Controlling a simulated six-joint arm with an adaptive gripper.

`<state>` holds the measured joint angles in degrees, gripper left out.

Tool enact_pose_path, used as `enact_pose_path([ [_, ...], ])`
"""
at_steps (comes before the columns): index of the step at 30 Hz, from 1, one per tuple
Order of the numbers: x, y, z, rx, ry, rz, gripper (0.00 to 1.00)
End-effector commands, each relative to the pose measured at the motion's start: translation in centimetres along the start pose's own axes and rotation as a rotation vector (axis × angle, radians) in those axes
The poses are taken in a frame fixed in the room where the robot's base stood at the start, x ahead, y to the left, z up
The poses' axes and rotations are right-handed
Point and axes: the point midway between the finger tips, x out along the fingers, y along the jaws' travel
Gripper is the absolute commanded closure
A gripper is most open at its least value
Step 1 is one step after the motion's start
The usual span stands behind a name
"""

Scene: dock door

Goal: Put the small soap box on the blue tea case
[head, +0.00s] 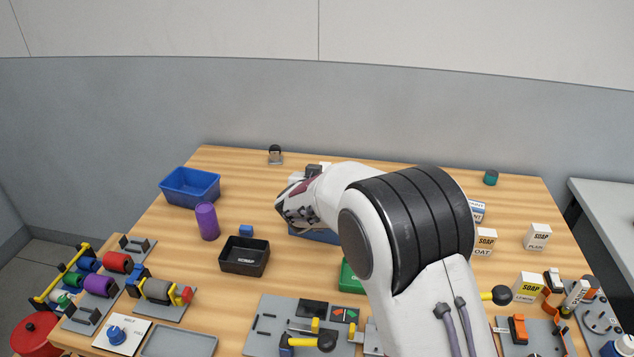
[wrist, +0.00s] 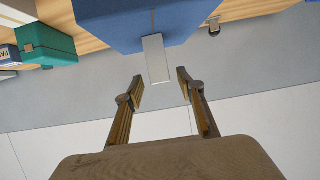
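The blue tea case (wrist: 125,28) fills the top middle of the wrist view, with a pale latch (wrist: 157,60) on its near side. In the head view only a strip of the blue case (head: 322,237) shows under my arm. My gripper (wrist: 160,88) is open, with nothing visible between its fingers, facing the latch side. My arm hides the fingertips in the head view. I cannot tell which is the small one.
A blue bin (head: 190,187), a purple cylinder (head: 207,222) and a black tray (head: 244,257) stand left of my arm. A green case (head: 352,276) is partly hidden by it. Fixtures crowd the front edge. The back right of the table is mostly clear.

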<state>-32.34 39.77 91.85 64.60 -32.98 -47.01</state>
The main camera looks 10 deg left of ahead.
Motion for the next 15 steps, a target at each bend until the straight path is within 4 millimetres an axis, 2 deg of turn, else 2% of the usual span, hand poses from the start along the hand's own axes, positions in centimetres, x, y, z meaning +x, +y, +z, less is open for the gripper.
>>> enact_pose_path([
  [15, -6.0, 0.0, 0.0, 0.001, 0.0, -0.001, 0.61],
])
